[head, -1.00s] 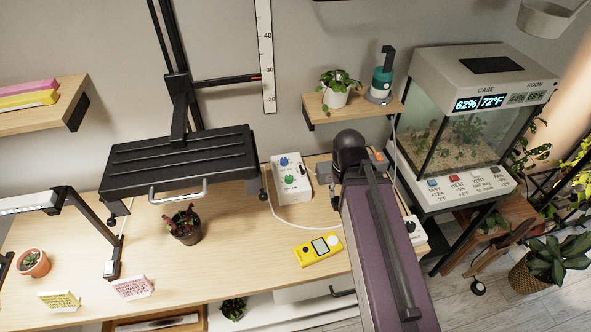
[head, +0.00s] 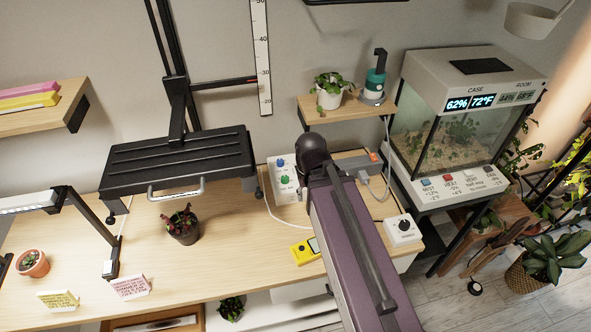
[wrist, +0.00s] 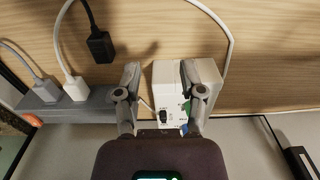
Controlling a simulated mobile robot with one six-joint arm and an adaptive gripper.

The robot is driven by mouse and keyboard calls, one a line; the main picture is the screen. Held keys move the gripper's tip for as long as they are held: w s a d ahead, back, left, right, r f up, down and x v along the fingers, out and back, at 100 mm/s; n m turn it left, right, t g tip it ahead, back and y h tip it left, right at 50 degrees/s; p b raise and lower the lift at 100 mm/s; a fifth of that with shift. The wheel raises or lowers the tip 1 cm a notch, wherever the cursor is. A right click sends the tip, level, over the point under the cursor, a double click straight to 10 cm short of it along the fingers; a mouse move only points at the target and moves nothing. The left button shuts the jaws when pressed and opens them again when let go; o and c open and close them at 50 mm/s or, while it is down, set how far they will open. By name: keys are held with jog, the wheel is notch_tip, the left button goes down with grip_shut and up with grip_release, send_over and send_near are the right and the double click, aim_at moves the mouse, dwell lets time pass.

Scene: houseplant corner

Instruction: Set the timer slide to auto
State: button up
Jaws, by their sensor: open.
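A white control box (head: 279,192) with a blue and a green knob stands at the back of the bench in the head view, its right side covered by my arm. In the wrist view the white box (wrist: 166,78) lies between and under my fingers. A small dark slide switch (wrist: 164,116) shows on its face, with small print too blurred to read; I cannot tell its setting. My gripper (wrist: 160,70) is open, its left finger beside the box and its right finger over it. In the head view my gripper is hidden behind my arm.
A grey power strip (wrist: 65,110) with plugged-in cords lies left of the box in the wrist view. A yellow meter (head: 304,252), a white dial box (head: 403,230) and a potted plant (head: 184,226) stand on the bench. A wall shelf (head: 345,108) is above.

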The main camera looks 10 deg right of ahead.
jog(key=w+a+r+n+h+p, duration=0.2)
jog(key=w+r+n+p, duration=0.2)
jog(key=n, duration=0.5)
jog(key=w+a+r+n+h+p, duration=0.2)
jog(key=w+a+r+n+p, duration=0.1)
jog(key=w+r+n, duration=0.3)
jog(key=w+n+p, duration=0.1)
jog(key=w+n, duration=0.1)
jog(key=n, duration=0.1)
jog(key=shift+w+a+h+p, duration=0.3)
jog(key=shift+w+a+p, duration=0.05)
jog(key=shift+w+p, duration=0.05)
jog(key=shift+f, duration=0.1)
jog(key=b+x, duration=1.2)
jog(key=x, duration=0.1)
jog(key=shift+d+f+b, duration=0.1)
jog(key=shift+f+b, duration=0.1)
jog(key=shift+b, duration=0.2)
